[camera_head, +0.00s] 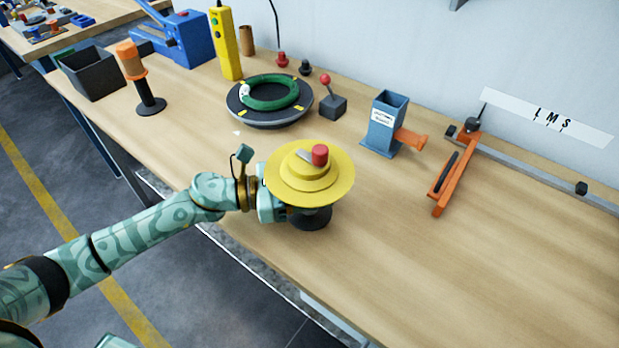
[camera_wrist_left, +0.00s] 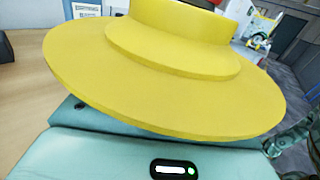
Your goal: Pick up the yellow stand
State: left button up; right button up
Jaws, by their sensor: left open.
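The yellow stand (camera_head: 335,190) is a wide round disc with smaller yellow tiers, a red knob and a grey piece on top. It stands upright on a dark round base (camera_head: 312,220) near the table's front edge. My left gripper (camera_head: 278,209) reaches in from the left, under the disc's left edge beside the base. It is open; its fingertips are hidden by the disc. In the left wrist view, the yellow stand (camera_wrist_left: 160,85) fills most of the picture, just above the teal gripper body. I cannot tell whether the fingers touch the stand. My right gripper is not in view.
A turntable (camera_head: 240,106) with a green coil (camera_head: 270,104) stands behind the stand. A joystick box (camera_head: 333,106), a blue dispenser (camera_head: 378,140) and an orange tool (camera_head: 447,185) are further right. An orange-topped post (camera_head: 150,104) is at left. The table's right front is clear.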

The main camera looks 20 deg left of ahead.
pick_arm(q)
jog(key=shift+w+d, duration=0.2)
jog(key=shift+d, duration=0.3)
jog(key=shift+c, duration=0.4)
jog(key=c, duration=1)
grip_shut()
